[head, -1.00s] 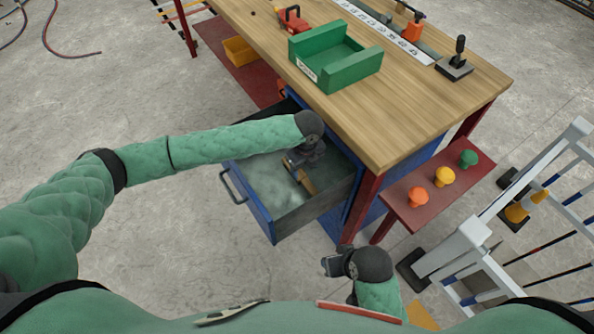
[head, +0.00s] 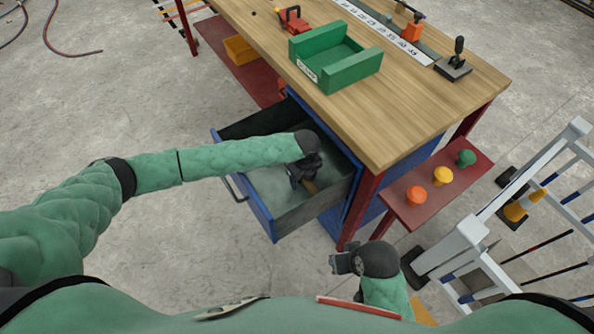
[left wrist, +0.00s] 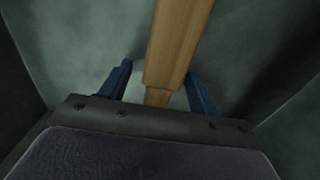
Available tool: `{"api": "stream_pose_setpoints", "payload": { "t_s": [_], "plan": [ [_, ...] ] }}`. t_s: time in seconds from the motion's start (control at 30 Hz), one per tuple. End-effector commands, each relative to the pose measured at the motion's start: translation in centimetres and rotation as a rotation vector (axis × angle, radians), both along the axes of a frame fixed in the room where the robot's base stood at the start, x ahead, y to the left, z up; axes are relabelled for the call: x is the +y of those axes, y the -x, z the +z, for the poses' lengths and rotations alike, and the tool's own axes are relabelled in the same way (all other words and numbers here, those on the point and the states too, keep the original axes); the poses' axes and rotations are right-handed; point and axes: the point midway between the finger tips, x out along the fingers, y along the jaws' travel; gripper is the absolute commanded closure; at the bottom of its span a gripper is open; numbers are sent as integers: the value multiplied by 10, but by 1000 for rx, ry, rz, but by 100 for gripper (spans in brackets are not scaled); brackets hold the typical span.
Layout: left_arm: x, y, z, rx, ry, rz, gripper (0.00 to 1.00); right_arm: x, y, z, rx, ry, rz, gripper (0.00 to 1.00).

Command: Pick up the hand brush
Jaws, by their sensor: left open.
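The hand brush (head: 310,186) lies in the open blue drawer, and only a short piece of its wooden body shows past my gripper in the head view. In the left wrist view its wooden handle (left wrist: 174,50) runs between the two blue fingers. My left gripper (head: 300,180) reaches down into the drawer over the brush. Its fingers (left wrist: 160,88) are open, one on each side of the wood, with a gap on the left side. The brush's bristles are not visible. My right gripper (head: 338,264) is near the bottom of the head view, away from the drawer, seemingly empty.
The drawer (head: 262,222) has dark side walls around my left gripper. The wooden workbench top (head: 400,120) overhangs beside it and carries a green bin (head: 335,72). A red shelf with coloured knobs (head: 450,192) and a white rack (head: 470,240) stand at right.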

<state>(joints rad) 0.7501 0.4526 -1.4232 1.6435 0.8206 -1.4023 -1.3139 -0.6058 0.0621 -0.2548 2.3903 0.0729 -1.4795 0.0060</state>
Motion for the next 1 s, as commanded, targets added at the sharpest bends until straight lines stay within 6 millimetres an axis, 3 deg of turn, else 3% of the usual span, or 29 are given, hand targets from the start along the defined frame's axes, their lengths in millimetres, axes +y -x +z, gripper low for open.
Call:
{"api": "stream_pose_setpoints", "payload": {
  "t_s": [0.07,0.3,0.37,0.73,0.87,1.0],
  "plan": [
    [0,0,0,0,0,0,42,0,0,0,0,0,0,64],
    [0,0,0,0,0,0,89,1,0,0,-3,-1,1,64],
    [0,0,1,0,0,0,99,1,0,1,-4,-2,1,64],
    [0,-1,13,-1,2,0,99,3,-3,1,-11,-6,0,64],
    [0,-1,33,-2,1,-2,99,5,-4,-2,-20,-15,1,64],
    [0,-2,68,-4,3,-1,99,11,-5,-7,-28,-25,6,64]
  ]
}}
